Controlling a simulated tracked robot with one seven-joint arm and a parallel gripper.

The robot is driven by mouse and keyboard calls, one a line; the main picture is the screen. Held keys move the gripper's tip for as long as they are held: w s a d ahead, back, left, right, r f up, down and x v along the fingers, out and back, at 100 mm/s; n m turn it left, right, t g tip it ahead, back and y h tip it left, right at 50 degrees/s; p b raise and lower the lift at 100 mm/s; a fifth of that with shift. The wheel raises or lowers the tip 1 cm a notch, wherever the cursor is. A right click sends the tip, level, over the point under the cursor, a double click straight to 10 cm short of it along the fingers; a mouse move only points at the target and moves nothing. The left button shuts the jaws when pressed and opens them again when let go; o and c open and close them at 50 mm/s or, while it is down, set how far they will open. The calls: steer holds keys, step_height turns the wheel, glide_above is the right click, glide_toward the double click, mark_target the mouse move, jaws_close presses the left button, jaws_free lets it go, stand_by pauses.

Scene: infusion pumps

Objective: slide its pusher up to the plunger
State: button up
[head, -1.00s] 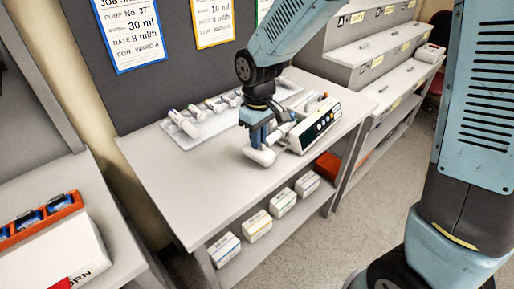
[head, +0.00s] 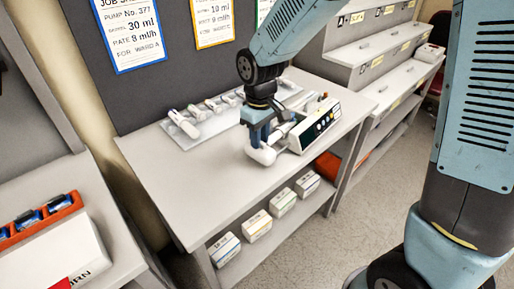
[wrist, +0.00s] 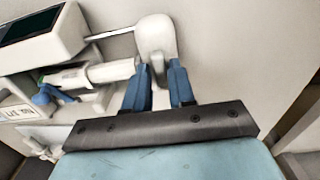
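The infusion pump (head: 318,124) lies on the bench, its dark screen facing front; it also shows in the wrist view (wrist: 40,40). Its white rounded pusher (head: 261,155) sits at the end of a thin rod and shows in the wrist view (wrist: 157,35). My gripper (head: 259,138) points down at the pusher. In the wrist view, its two blue fingers (wrist: 159,75) are closed on both sides of the pusher. The syringe (wrist: 90,75) lies in the pump, and its plunger end (wrist: 130,68) is close beside the left finger. Any remaining gap is hidden by that finger.
A white tray (head: 172,141) with several syringes lies behind the gripper on the bench. Small boxes (head: 257,227) stand on the shelf below. The bench front (head: 205,195) is clear. Job sheets (head: 127,30) hang on the back panel.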

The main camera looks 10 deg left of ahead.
steer(key=shift+o, duration=1)
steer(key=shift+r, duration=3.55)
steer(key=shift+d, duration=0.1)
steer(key=s+d+r+m+t, duration=0.2)
steer(key=s+d+r+m, duration=0.1)
steer(key=d, duration=0.7)
steer(key=s+d+r+m+t, duration=0.1)
steer(key=s+d+r+m, duration=0.3)
steer(key=d, duration=0.6)
steer(key=s+d+r+m+t, duration=0.2)
steer(key=s+d+r+m, duration=0.2)
steer(key=d, duration=0.5)
step_height(320, 180, up, 2)
steer(key=shift+s+d+r+t, duration=0.2)
steer(key=shift+s+d+t, duration=0.15)
steer(key=shift+s, duration=0.35)
